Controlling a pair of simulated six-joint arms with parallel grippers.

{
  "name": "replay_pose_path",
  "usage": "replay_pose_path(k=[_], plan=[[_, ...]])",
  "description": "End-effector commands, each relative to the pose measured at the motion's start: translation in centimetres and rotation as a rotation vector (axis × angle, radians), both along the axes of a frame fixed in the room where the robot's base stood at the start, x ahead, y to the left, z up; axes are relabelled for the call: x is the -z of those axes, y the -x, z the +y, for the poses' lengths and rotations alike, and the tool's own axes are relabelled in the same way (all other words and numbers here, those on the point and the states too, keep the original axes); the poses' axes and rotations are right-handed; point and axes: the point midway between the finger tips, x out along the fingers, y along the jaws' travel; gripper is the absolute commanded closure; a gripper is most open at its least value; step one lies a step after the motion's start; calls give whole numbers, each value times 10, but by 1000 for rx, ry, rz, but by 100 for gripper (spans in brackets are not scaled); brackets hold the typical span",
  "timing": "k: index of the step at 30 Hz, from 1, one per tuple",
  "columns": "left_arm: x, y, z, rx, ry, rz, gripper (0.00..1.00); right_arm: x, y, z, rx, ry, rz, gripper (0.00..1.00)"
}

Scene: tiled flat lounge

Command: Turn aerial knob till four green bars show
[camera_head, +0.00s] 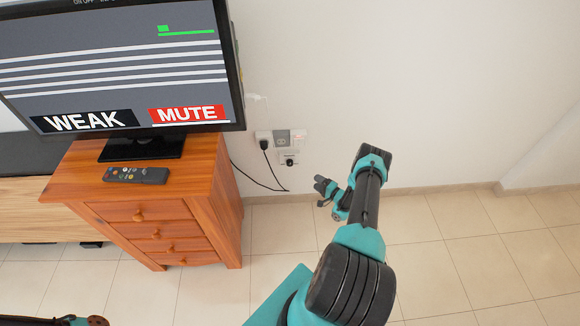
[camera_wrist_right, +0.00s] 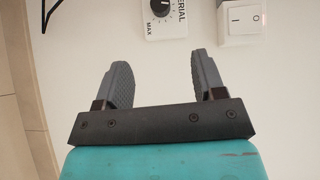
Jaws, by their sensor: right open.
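The aerial knob (camera_wrist_right: 160,6) is round and black on a white wall plate lettered AERIAL and MAX; the top edge of the right wrist view cuts it off. It is small in the head view (camera_head: 289,161), on the wall right of the television. The television (camera_head: 120,75) shows a small green block over a thin green line, pale horizontal lines, and the words WEAK and MUTE. My right gripper (camera_head: 322,190) is open and empty, apart from the knob. In the right wrist view its fingers (camera_wrist_right: 160,75) are spread, with the knob beyond their gap.
A white rocker switch (camera_wrist_right: 240,20) is beside the knob plate. A plugged socket (camera_head: 264,140) with a hanging black cable is left of the plate. A wooden cabinet (camera_head: 165,215) bears the television and a remote (camera_head: 136,175). The tiled floor at right is clear.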

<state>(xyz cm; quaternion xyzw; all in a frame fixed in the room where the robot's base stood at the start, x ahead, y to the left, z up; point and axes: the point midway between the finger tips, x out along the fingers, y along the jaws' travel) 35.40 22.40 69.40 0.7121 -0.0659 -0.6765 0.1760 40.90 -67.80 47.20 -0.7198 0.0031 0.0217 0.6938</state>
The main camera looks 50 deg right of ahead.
Motion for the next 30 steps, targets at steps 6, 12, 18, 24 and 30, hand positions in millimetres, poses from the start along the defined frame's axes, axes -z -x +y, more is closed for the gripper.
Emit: replay_pose_path(k=[6,12,18,24,30], plan=[[0,0,0,0,0,0,57,0,-8,1,-2,1,1,37],[0,0,0,0,0,0,57,1,-33,2,-3,2,0,37],[0,0,0,0,0,0,57,2,-67,3,-3,3,0,37],[0,0,0,0,0,0,57,4,-100,4,-2,3,1,37],[0,0,0,0,0,0,57,5,-135,5,-2,2,0,37]])
